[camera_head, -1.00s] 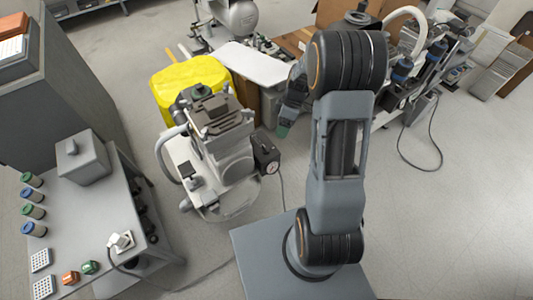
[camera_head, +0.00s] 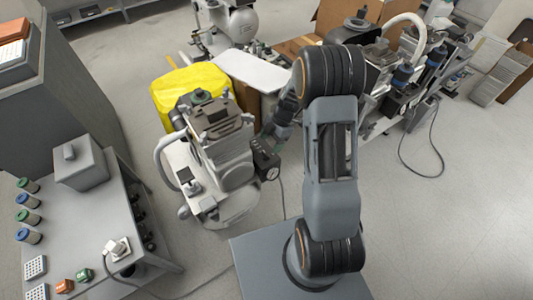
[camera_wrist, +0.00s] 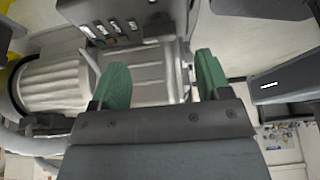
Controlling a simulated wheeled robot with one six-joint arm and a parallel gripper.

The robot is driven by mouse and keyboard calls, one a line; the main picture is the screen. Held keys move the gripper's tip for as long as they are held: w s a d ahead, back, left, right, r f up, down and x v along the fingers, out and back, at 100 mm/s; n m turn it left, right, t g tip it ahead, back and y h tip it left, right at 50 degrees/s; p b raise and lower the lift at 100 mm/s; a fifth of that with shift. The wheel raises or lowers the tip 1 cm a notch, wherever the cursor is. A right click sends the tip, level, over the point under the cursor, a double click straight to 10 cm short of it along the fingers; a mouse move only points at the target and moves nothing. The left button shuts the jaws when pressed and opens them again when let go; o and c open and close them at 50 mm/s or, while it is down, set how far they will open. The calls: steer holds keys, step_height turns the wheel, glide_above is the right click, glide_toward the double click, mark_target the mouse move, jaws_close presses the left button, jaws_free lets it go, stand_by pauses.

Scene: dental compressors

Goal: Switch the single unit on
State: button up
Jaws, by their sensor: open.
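The single compressor unit (camera_head: 222,150) stands left of my arm, pale grey with a dark top and a white handle. A black box with a round gauge (camera_head: 265,162) is on its right side. My gripper (camera_head: 272,137) is just behind and above that box, partly hidden by my arm. In the wrist view my gripper (camera_wrist: 163,78) is open, its two green fingertips apart with nothing between them. Beyond them are the unit's ribbed metal motor (camera_wrist: 140,72) and the dark box (camera_wrist: 125,12) with small fittings along its edge. I cannot make out the switch position.
A grey side table (camera_head: 95,215) at left holds a grey box, several coloured cans and a plug with a cable. A yellow-covered thing (camera_head: 185,88) stands behind the unit. Other compressors (camera_head: 400,75) stand back right. Floor at right is open, with a cable (camera_head: 420,170).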

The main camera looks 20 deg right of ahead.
mark_target(266, 153)
steer(key=shift+b+x, duration=0.5)
steer(key=shift+x, duration=2.45)
steer(key=c, duration=0.9)
